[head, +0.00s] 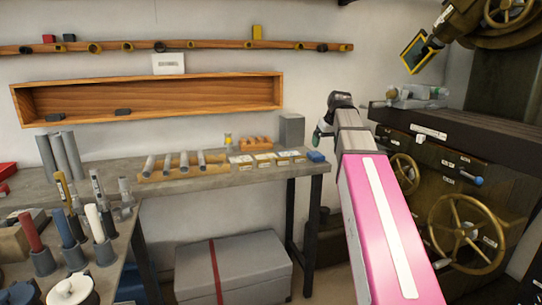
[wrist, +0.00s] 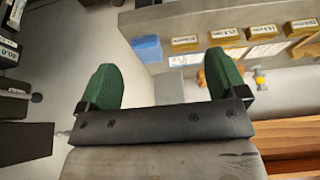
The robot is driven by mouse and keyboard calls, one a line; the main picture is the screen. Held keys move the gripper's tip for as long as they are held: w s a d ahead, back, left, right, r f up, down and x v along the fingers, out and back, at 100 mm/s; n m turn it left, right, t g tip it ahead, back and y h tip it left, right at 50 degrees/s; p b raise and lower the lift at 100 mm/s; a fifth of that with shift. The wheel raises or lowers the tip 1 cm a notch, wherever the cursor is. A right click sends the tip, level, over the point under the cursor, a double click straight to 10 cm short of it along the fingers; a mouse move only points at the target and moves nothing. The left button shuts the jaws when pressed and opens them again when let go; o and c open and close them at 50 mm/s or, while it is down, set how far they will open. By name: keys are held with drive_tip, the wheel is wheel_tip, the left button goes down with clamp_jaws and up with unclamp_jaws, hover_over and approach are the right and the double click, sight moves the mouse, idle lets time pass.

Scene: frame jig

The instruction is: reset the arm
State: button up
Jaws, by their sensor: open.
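My gripper (wrist: 164,88) shows in the wrist view with its two green fingers wide apart and nothing between them. In the head view my gripper (head: 321,132) is small and partly hidden at the far end of my raised pink and grey arm, just left of the green machine and above the gap beside the bench. No object is held in it.
A grey bench (head: 200,176) stands at the left, bearing grey cylinders in a wooden rack (head: 184,172), small labelled blocks and a blue block (head: 316,156). A large machine (head: 450,180) with handwheels stands at the right. A grey chest (head: 235,268) is on the floor.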

drive_tip(key=s+a+f+m+g, duration=0.1)
drive_tip(key=s+f, duration=0.3)
drive_tip(key=f, duration=0.9)
drive_tip(key=s+a+f+m+g, duration=0.1)
drive_tip(key=s+f, duration=0.2)
drive_tip(key=f, duration=0.9)
drive_tip(key=s+f+g, duration=0.1)
drive_tip(key=s+f, duration=0.5)
drive_tip(key=f, duration=0.3)
drive_tip(key=s+f+m+g+h, duration=0.1)
drive_tip(key=s+f, duration=0.6)
drive_tip(key=f, duration=0.2)
drive_tip(key=shift+s+a+m, duration=0.15)
drive_tip(key=shift+a+m, duration=0.15)
drive_tip(key=shift+a, duration=0.05)
